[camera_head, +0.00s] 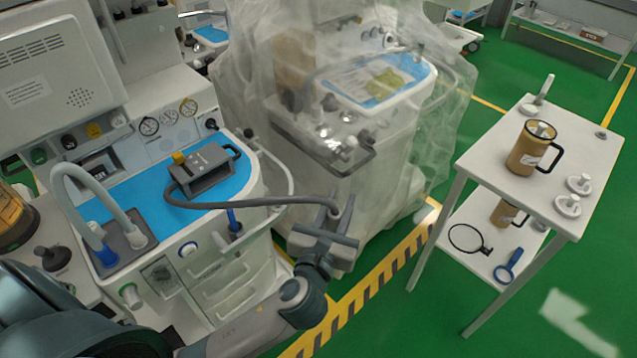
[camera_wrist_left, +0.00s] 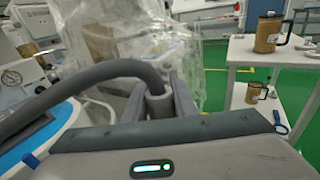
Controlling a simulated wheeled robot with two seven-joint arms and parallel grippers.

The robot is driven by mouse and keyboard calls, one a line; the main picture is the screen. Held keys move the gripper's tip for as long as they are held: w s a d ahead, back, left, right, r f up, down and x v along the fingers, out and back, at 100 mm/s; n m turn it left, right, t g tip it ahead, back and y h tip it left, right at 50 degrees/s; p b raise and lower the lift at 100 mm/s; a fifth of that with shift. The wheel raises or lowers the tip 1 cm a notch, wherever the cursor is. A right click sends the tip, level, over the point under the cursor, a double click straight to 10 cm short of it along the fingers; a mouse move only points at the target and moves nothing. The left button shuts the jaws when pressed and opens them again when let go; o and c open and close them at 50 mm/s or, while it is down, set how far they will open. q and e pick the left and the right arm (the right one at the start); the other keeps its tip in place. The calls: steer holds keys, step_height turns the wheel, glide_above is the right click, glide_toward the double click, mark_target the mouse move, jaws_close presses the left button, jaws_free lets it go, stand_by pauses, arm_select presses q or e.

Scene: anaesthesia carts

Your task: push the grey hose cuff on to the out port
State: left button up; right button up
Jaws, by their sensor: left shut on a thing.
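My left gripper (camera_head: 333,214) is shut on the grey hose cuff (camera_wrist_left: 159,105), which sits between its two fingers in the left wrist view. The gripper is in the air, right of the anaesthesia cart's blue top (camera_head: 120,196). The grey hose (camera_head: 262,202) arches from the cuff back to a dark grey box (camera_head: 203,170) with a yellow knob on that top. No label is readable, so I cannot tell which is the out port. My right gripper is not in view.
A white looped tube (camera_head: 75,172) stands on a grey block at the cart's left. A white rail (camera_head: 290,178) curves around its right side. A plastic-draped cart (camera_head: 350,100) stands behind the gripper. A white table (camera_head: 540,190) with canisters is at the right, with green floor between.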

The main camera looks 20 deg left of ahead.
arm_select(q)
steer(key=s+d+r+h, duration=0.1)
steer(key=s+d+r, duration=0.1)
steer(key=s+d, duration=0.2)
steer(key=s+d+r+m, duration=0.1)
steer(key=s+d+r, duration=0.1)
steer(key=s+d, duration=0.2)
steer(key=shift+s+d+r+h, duration=0.35)
steer(key=shift+d+h, duration=0.05)
steer(key=shift+d, duration=0.75)
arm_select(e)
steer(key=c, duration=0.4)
arm_select(q)
steer(key=shift+a, duration=0.15)
